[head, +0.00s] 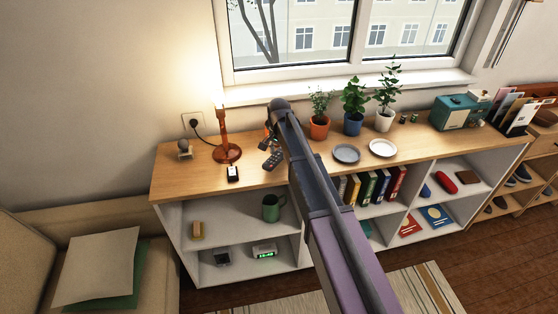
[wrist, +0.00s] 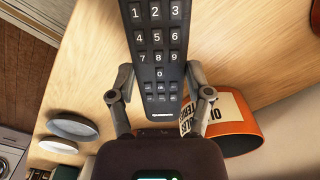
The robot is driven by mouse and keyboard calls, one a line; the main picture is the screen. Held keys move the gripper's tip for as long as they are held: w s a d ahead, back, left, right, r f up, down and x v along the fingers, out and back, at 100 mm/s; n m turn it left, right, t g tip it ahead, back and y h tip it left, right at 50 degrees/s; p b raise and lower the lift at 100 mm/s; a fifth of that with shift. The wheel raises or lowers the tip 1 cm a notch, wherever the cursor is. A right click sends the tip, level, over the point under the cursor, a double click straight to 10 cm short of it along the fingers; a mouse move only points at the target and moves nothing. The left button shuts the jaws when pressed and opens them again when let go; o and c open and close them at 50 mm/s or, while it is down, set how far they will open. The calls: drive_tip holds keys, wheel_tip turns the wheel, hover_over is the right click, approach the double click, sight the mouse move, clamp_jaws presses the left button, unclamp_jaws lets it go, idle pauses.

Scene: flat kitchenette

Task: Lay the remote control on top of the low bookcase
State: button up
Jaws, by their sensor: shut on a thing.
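The dark grey remote control (wrist: 158,45) with white number keys is between the two fingers of my gripper (wrist: 160,82) in the wrist view. My gripper is shut on its lower part. In the head view the remote (head: 272,159) shows small and dark at the end of my arm, over the left half of the low bookcase's wooden top (head: 205,177). My gripper (head: 269,146) is partly hidden by my arm there. I cannot tell whether the remote touches the wood.
An orange-brown lamp (head: 227,153) and a small black-and-white item (head: 233,173) stand left of the remote. Two plates (head: 346,154) (head: 383,148) and several potted plants stand to the right. An orange object with a printed label (wrist: 240,128) is close by the right finger in the wrist view.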

sight(279, 154)
drive_tip(key=shift+s+f+b, duration=0.1)
drive_tip(key=shift+f+b, duration=1.1)
drive_tip(key=shift+f, duration=0.3)
drive_tip(key=shift+f, duration=0.2)
drive_tip(key=o, duration=1.2)
drive_tip(key=shift+r, duration=0.25)
wheel_tip(279, 154, up, 12)
drive_tip(key=p, duration=1.2)
